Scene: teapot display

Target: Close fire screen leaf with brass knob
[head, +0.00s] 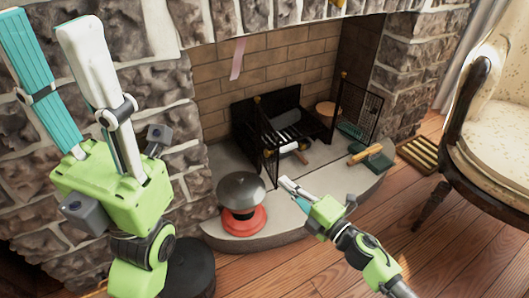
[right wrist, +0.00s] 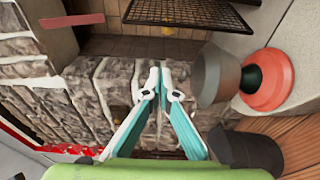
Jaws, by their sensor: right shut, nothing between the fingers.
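The fire screen has two black mesh leaves at the fireplace opening in the head view. The right leaf (head: 360,108) also stands angled outward, with a brass-coloured tip (head: 344,75). My right gripper (head: 284,183) is shut and empty, low in front of the left leaf and apart from it. Its fingers (right wrist: 160,78) meet in the right wrist view, where a black mesh panel (right wrist: 190,12) shows beyond. My left gripper (head: 45,22) is raised, open and empty at the left.
A grey-domed object with a red base (head: 243,215) stands on the hearth (head: 300,222) beside my right gripper. A brush-like tool (head: 365,150) lies on the hearth's right side. An armchair (head: 500,130) stands at the right. The wooden floor (head: 430,240) in front is mostly clear.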

